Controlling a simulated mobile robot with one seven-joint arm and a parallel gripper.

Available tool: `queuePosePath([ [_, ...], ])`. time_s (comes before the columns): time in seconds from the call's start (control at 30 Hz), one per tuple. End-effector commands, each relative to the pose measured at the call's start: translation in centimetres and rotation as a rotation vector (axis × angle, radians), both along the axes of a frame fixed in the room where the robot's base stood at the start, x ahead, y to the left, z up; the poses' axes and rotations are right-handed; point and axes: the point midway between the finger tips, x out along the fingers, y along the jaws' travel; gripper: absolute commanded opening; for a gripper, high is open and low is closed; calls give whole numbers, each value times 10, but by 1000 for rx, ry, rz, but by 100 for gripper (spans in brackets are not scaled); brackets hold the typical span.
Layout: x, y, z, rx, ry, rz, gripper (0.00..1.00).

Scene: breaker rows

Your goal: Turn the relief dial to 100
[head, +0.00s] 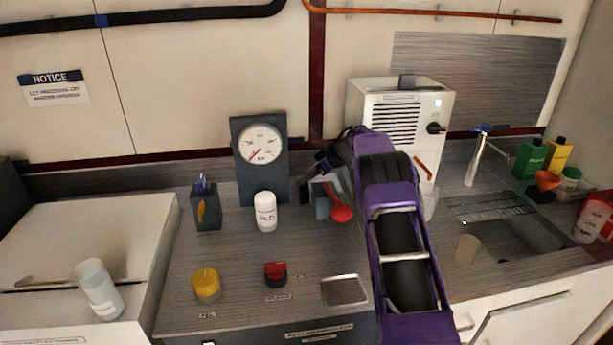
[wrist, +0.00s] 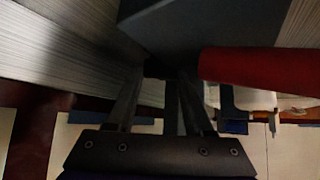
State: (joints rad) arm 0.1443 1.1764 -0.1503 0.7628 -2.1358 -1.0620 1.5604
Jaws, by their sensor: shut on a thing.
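A grey block-like fixture (head: 323,208) with a red lever (head: 341,212) stands on the counter beside my arm. In the wrist view the dark block (wrist: 205,25) is close above the fingertips, and the red lever (wrist: 260,76) runs off to the right. My gripper (head: 316,180) is at the fixture's back left; it also shows in the wrist view (wrist: 172,78). It is shut on a dark part there, mostly hidden in shadow. A round white gauge (head: 260,144) on a dark panel has a red needle pointing lower left. No dial's label is legible as relief.
A yellow knob (head: 206,284) and a red-topped knob (head: 275,273) sit at the front. A white bottle (head: 265,212), a dark pen holder (head: 206,210) and a metal tray (head: 345,291) stand nearby. A white machine (head: 438,106) is behind my arm; a sink is at right.

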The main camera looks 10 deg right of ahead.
Motion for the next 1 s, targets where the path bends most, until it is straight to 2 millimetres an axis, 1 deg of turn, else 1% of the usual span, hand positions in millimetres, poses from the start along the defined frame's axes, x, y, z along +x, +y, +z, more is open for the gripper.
queuePosePath([
  [0.07, 3, -3, 0, -2, -5, 28, 0],
  [0.3, 2, -2, 1, -5, -6, 97, 0],
  [0.67, 1, -2, 2, -5, -6, 105, 0],
  [0.7, 1, -2, 2, -5, -6, 105, 60],
  [0.83, 1, -1, 1, -4, -5, 105, 82],
  [1.0, 1, -1, 1, -3, -3, 106, 82],
])
